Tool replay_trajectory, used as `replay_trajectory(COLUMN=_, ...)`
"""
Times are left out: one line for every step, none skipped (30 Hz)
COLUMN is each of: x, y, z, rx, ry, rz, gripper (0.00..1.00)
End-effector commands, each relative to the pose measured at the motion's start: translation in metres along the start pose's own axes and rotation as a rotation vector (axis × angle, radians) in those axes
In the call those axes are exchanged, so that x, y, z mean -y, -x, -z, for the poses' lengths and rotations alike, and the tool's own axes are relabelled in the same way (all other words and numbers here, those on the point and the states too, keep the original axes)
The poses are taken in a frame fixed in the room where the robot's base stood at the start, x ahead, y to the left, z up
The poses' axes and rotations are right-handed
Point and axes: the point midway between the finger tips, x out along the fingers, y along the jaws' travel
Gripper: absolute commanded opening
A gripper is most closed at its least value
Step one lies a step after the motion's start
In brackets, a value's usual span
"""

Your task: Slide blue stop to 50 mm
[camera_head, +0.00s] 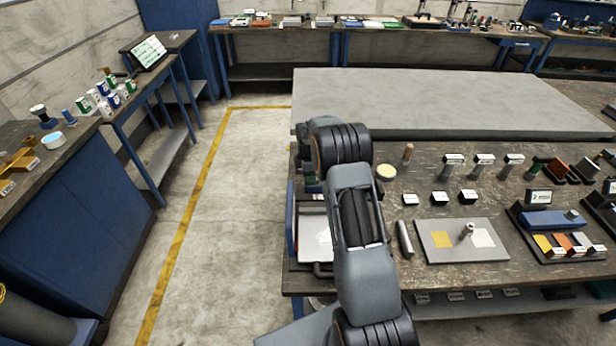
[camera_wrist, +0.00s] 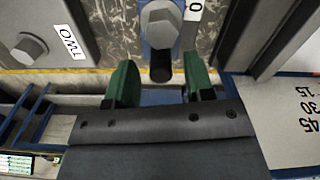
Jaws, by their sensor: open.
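In the wrist view my gripper (camera_wrist: 159,70) is open, its two green fingers apart with nothing held. A blue piece (camera_wrist: 147,58) with a grey bolt head and a dark rounded end lies ahead of and between the fingers. It looks like the blue stop, but I cannot be sure. A white tag with "0" is beside it. A white plate (camera_wrist: 292,110) marked 15, 30 and 45 lies to the right. I cannot tell what the marks measure, and no 50 mm mark is readable. In the head view my arm hides the gripper and the stop.
A grey plate (camera_wrist: 35,28) with a bolt and a "TWO" tag is left of the fingers. A dark upright (camera_wrist: 272,40) stands close on the right. In the head view, a grey plate with a peg (camera_head: 450,249) and a blue block (camera_head: 550,220) are on the bench.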

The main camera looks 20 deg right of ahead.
Motion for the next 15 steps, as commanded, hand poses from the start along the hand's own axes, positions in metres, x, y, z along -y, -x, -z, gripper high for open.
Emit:
replay_trajectory(x=0.0, y=-0.004, z=0.0, rx=0.0, ry=0.0, rz=0.002, gripper=0.48)
replay_trajectory(x=0.0, y=-0.006, z=0.0, rx=0.0, ry=0.0, rz=0.001, gripper=0.48)
replay_trajectory(x=0.0, y=-0.009, z=0.0, rx=0.0, ry=-0.001, rz=0.0, gripper=0.48)
replay_trajectory(x=0.0, y=-0.01, z=0.0, rx=0.0, ry=-0.001, rz=0.0, gripper=0.48)
replay_trajectory(x=0.0, y=-0.011, z=0.0, rx=0.0, ry=-0.001, rz=0.0, gripper=0.48)
replay_trajectory(x=0.0, y=-0.012, z=0.0, rx=0.0, ry=-0.001, rz=0.0, gripper=0.48)
replay_trajectory(x=0.0, y=-0.013, z=0.0, rx=0.0, ry=-0.001, rz=0.0, gripper=0.48)
replay_trajectory(x=0.0, y=-0.014, z=0.0, rx=0.0, ry=-0.001, rz=0.0, gripper=0.48)
replay_trajectory(x=0.0, y=-0.014, z=0.0, rx=0.0, ry=-0.001, rz=0.0, gripper=0.48)
replay_trajectory(x=0.0, y=-0.014, z=0.0, rx=0.0, ry=-0.001, rz=0.0, gripper=0.48)
replay_trajectory(x=0.0, y=-0.014, z=0.0, rx=0.0, ry=-0.001, rz=0.0, gripper=0.48)
replay_trajectory(x=0.0, y=-0.014, z=0.0, rx=0.0, ry=-0.001, rz=0.0, gripper=0.48)
replay_trajectory(x=0.0, y=-0.014, z=0.0, rx=0.0, ry=-0.001, rz=0.0, gripper=0.48)
replay_trajectory(x=0.0, y=-0.014, z=0.0, rx=0.0, ry=-0.001, rz=0.0, gripper=0.48)
replay_trajectory(x=0.0, y=-0.014, z=0.0, rx=0.0, ry=-0.001, rz=0.0, gripper=0.48)
